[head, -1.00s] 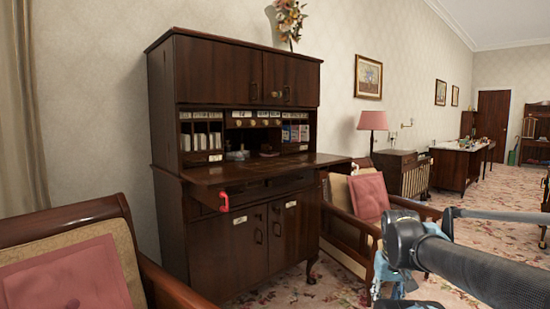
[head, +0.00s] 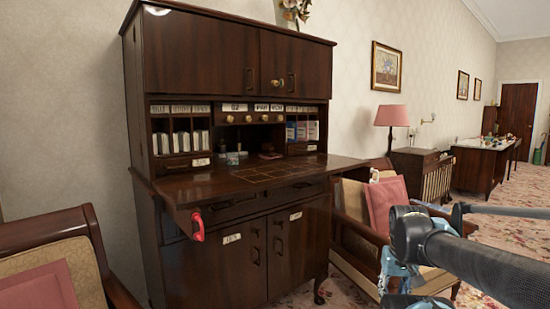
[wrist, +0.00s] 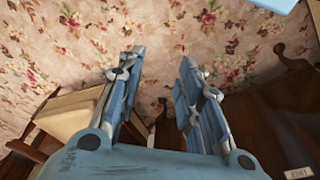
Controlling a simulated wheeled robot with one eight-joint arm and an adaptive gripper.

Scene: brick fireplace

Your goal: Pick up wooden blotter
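A small dark brown object (head: 270,155), probably the wooden blotter, sits at the back of the fold-down desk top (head: 200,188) of a tall dark secretary cabinet. It is too small to make out clearly. My gripper (wrist: 159,66) is open, with its two blue fingers apart and nothing between them in the wrist view. It points toward the flowered carpet. In the head view my arm is at the lower right, well away from the small object and in front of the armchair. The small object does not show in the wrist view.
Small glass items (head: 233,158) stand left of the small object. A red hook-like item (head: 197,226) hangs at the desk top's front left corner. Armchairs with pink cushions flank the cabinet, one at left (head: 45,270) and one at right (head: 385,203). A pink lamp (head: 391,117) stands behind.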

